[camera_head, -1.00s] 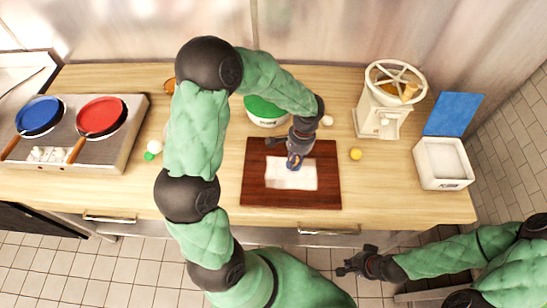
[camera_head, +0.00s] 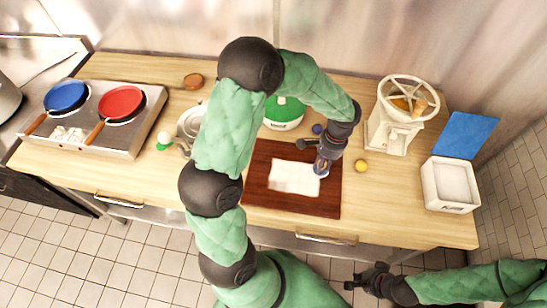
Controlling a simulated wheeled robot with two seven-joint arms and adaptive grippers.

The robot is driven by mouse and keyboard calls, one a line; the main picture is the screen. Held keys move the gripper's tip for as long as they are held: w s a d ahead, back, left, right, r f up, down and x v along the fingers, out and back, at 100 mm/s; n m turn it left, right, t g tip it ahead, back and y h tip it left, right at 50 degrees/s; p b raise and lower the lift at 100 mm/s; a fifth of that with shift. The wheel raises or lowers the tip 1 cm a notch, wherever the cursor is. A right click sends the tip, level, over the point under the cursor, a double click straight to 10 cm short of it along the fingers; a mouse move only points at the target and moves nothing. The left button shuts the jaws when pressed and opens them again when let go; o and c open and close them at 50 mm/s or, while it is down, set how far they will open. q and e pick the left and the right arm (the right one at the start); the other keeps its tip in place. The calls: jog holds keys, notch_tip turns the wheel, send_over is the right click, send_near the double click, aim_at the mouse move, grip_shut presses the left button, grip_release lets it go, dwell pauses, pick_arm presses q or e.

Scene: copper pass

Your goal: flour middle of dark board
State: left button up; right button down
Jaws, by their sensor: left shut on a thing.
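The dark board (camera_head: 262,193) lies on the wooden counter, its upper right partly hidden by my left arm. A white patch (camera_head: 292,178), which looks like flour, covers the middle of the board. My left gripper (camera_head: 321,165) is over the board's right half, at the right edge of the patch. It is shut on a small blue and tan thing (camera_head: 319,169), mostly hidden by the fingers. I cannot tell whether this thing touches the board. My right gripper (camera_head: 363,277) hangs in front of the counter, open and empty.
A yellow ball (camera_head: 361,166), a cream mill (camera_head: 391,134) and a white box (camera_head: 449,186) stand to the right. A stove with blue (camera_head: 66,96) and red (camera_head: 121,102) pans is left.

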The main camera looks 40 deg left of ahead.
pick_arm(q)
jog(key=shift+s+a+r+p, duration=0.1)
jog(key=shift+s+r+p, duration=0.15)
jog(key=shift+r, duration=0.35)
jog(key=shift+r+p, duration=0.3)
jog(key=shift+r, duration=0.05)
jog(key=shift+w+r+p, duration=0.2)
jog(key=shift+r+p, duration=0.35)
jog(key=shift+r, duration=0.2)
jog(key=shift+s+r+p, duration=0.1)
jog(key=shift+r+p, duration=0.7)
jog(key=shift+r, duration=0.3)
